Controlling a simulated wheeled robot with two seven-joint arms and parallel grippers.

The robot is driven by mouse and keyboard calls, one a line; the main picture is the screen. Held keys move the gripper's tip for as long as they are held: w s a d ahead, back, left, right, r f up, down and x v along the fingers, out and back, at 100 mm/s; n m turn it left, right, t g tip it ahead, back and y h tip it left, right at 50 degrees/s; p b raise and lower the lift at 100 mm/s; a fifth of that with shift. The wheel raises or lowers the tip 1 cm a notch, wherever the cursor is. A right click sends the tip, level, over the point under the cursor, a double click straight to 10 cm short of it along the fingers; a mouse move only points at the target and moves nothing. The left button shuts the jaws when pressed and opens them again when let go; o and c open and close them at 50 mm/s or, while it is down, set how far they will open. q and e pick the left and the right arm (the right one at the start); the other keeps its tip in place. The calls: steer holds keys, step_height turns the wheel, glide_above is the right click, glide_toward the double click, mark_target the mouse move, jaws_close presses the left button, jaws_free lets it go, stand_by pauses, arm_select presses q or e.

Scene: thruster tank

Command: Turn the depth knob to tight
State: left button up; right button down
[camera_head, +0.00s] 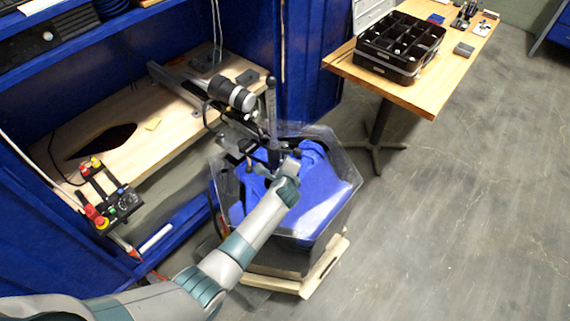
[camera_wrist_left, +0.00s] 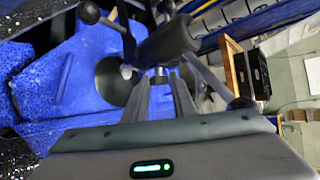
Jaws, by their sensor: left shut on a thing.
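My left arm reaches into the clear-walled tank (camera_head: 340,160). Its gripper (camera_head: 275,157) is at the clamp assembly over the blue fill, by the dark upright rod. In the left wrist view the two fingers (camera_wrist_left: 160,90) are closed together on a small dark part under a thick grey cylinder (camera_wrist_left: 168,42); it appears to be the depth knob (camera_wrist_left: 160,74), mostly hidden between the fingertips. Its setting cannot be read. Ball-ended handle arms spread around it, with one black ball (camera_wrist_left: 240,103) right of the fingers and another (camera_wrist_left: 88,12) at upper left. My right gripper is not in view.
A black-and-silver cylindrical thruster (camera_head: 232,93) is mounted beside the tank. A control box with red and yellow buttons (camera_head: 108,195) is at left. A wooden bench (camera_head: 65,135) runs behind. A table with a black compartment tray (camera_head: 385,65) stands at upper right. The right floor is clear.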

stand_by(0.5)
arm_select(q)
steer(key=o, duration=1)
steer(key=shift+o, duration=0.2)
steer(key=shift+s+r, duration=0.1)
steer(key=b+v, duration=0.3)
steer(key=v, duration=1.4)
steer(key=shift+r, duration=0.25)
steer(key=shift+d, duration=0.1)
